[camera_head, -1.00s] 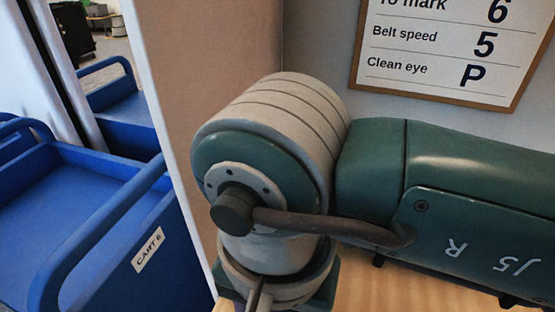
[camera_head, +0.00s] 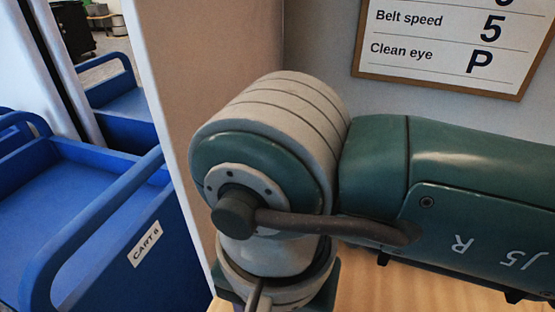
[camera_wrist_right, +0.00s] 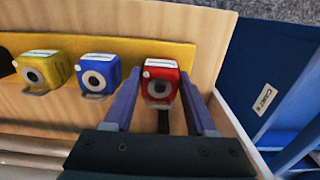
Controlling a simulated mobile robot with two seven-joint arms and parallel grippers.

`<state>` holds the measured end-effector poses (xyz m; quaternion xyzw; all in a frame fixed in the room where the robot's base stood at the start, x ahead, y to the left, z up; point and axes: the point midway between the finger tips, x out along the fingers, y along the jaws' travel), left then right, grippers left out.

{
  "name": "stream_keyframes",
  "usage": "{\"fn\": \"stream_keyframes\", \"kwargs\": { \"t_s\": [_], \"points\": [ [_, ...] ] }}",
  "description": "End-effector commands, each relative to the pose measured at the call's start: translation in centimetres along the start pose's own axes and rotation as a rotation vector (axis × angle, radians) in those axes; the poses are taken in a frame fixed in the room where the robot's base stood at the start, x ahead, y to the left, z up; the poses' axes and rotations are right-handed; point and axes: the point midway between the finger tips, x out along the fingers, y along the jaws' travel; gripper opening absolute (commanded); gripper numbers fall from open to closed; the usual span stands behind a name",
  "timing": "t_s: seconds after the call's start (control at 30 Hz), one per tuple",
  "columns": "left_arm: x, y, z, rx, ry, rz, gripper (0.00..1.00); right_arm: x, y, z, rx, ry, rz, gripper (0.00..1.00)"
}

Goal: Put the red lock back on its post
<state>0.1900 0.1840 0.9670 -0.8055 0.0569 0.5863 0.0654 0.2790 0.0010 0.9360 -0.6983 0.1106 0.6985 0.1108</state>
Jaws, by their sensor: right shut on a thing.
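The red lock (camera_wrist_right: 160,90) is a small red block with a round pale-and-dark face, in the right wrist view. My right gripper (camera_wrist_right: 159,75) is shut on it, with one finger on each side. The lock is in front of a yellow strip (camera_wrist_right: 215,55), in line with a blue lock and a yellow lock. I cannot tell whether it touches a post, and no bare post shows. The head view shows my right arm but not its gripper or the lock. My left gripper is in neither view.
The blue lock (camera_wrist_right: 100,75) and the yellow lock (camera_wrist_right: 43,70) are left of the red one. A blue cart labelled Cart 6 (camera_head: 110,240) stands left of a partition. A framed sign (camera_head: 450,50) hangs on the wall behind my arm.

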Motion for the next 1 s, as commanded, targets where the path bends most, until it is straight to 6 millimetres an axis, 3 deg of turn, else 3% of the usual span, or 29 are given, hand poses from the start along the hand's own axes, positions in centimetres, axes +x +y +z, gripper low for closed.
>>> {"fn": "stream_keyframes", "kwargs": {
  "t_s": [0.77, 0.8, 1.0],
  "points": [
    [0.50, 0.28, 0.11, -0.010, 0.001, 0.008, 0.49, 0.42, 0.01, 0.01, 0.000, -0.001, 0.000, 0.00],
    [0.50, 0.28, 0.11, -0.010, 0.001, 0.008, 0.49, 0.43, 0.01, 0.01, 0.000, 0.000, 0.000, 0.59],
    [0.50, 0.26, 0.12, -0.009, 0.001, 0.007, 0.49, 0.43, 0.01, 0.01, 0.000, 0.000, 0.000, 0.81]
  ]
}}
